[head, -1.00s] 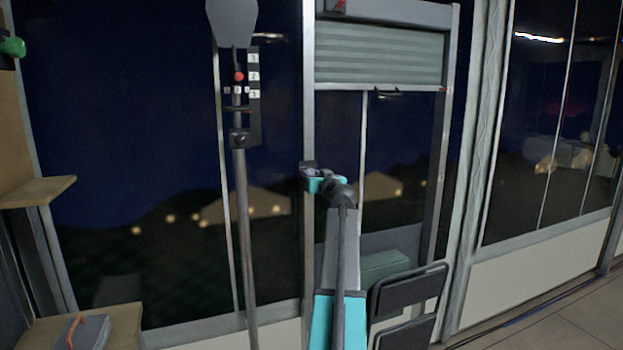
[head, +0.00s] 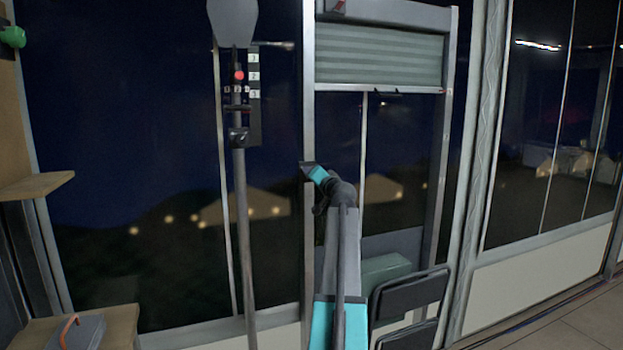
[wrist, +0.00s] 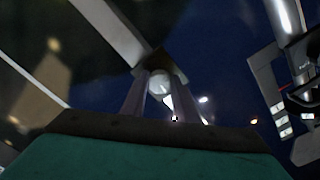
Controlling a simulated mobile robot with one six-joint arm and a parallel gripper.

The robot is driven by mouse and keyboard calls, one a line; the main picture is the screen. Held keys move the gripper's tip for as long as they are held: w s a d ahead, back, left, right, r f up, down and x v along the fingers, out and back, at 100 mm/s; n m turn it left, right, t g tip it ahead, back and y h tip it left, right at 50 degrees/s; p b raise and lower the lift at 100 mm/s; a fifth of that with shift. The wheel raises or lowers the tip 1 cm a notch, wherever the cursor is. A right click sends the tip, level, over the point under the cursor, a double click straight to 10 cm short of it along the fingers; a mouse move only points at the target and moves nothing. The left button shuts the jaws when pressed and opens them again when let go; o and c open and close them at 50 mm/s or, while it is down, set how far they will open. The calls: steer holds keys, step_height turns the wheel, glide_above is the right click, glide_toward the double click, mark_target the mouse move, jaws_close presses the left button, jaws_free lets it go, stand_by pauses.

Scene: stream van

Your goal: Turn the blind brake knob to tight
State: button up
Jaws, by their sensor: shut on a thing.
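The blind (head: 380,57) is a ribbed grey-green panel covering the upper part of the framed window in the head view. My gripper (head: 309,168) is at the upright post left of that window, below the blind. In the wrist view the two fingers of my gripper (wrist: 161,92) are shut on a small pale round knob (wrist: 159,80), the blind brake knob, one finger on each side. A white wedge-shaped mark shows just below it. The knob sits at a dark bracket on the post. In the head view my gripper hides the knob, and its setting cannot be read.
A grey pole (head: 242,200) with a red button and numbered white labels stands left of my arm. A folded dark chair (head: 412,295) and a green box (head: 385,270) are to the right. A wooden shelf (head: 35,187) is at the far left.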

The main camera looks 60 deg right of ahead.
steer(key=shift+r+m+p, duration=0.1)
steer(key=shift+m+p, duration=1)
steer(key=shift+m, duration=3.1)
steer(key=o, duration=1.1)
steer(key=shift+c, duration=0.2)
steer(key=shift+a, duration=0.1)
steer(key=b+v, duration=0.3)
steer(key=v, duration=1)
steer(key=shift+s+a, duration=0.25)
steer(key=shift+s, duration=0.05)
